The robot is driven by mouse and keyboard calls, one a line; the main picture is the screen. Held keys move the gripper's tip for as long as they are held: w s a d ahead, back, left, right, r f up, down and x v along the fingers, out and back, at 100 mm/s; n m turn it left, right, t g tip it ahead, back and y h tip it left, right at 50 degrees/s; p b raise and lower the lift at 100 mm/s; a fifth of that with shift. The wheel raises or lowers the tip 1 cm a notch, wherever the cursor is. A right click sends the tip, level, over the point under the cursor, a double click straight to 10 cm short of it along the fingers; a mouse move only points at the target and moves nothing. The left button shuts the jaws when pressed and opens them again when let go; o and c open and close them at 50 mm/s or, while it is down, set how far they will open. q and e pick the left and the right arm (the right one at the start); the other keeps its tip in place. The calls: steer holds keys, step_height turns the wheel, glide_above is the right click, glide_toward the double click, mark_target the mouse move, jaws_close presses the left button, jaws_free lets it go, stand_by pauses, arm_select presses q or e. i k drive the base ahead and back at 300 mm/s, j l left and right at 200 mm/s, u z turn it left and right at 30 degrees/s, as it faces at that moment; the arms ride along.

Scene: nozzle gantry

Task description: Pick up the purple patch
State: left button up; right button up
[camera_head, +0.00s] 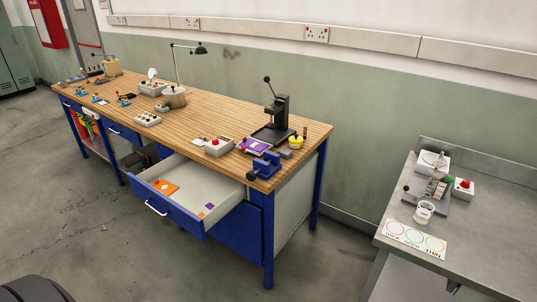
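A small flat purple patch (209,206) lies in the open drawer (222,222) of the workbench, near the drawer's front right corner. A small orange piece (201,215) lies close beside it. A larger purple flat item (256,145) lies on the bench top near the black press; I cannot tell exactly what it is. Neither of my grippers shows in this view.
A larger orange piece (166,186) lies at the drawer's left. A black press (279,115) and a blue vise (264,165) stand at the bench's right end. A metal table (478,230) stands at right. The floor before the drawer is clear.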

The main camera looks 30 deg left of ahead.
mark_target(209, 206)
steer(key=i+j+u, duration=0.1)
steer(key=u, duration=0.3)
steer(key=i+u, duration=0.1)
steer(key=u, duration=0.35)
steer(key=i+u, duration=0.1)
steer(key=u, duration=0.3)
